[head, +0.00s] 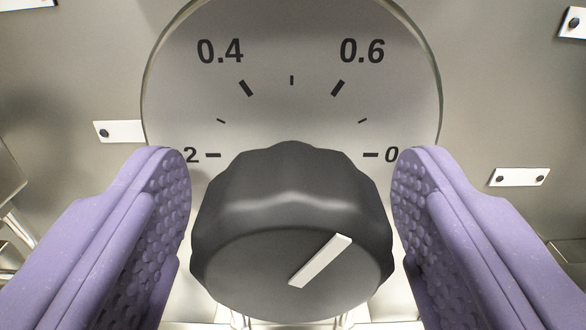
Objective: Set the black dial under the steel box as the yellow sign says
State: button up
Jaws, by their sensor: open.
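The black dial (290,215) is a large ribbed knob in the lower middle of the head view. A white pointer bar on its face slants up and to the right, roughly toward the 0.6 side of the scale. The round scale plate (290,50) behind it shows 0.4 and 0.6, with marks at left and right partly covered by my fingers. My gripper (291,205) is open, one purple finger on each side of the dial, with a narrow gap at each side. The steel box and the yellow sign are not in view.
The plate is mounted on a grey metal panel (500,90). Small white tags with dark screws sit at left (120,131) and right (518,177), with others at the top corners. Metal parts show at the left edge.

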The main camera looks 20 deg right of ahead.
jog(key=c, duration=1)
jog(key=shift+c, duration=0.2)
jog(key=n+b, duration=0.3)
jog(key=n, duration=0.2)
jog(key=shift+f+n, duration=0.1)
jog(key=shift+n, duration=0.2)
jog(key=n+b, duration=0.3)
jog(key=n, duration=0.3)
jog(key=shift+d, duration=0.1)
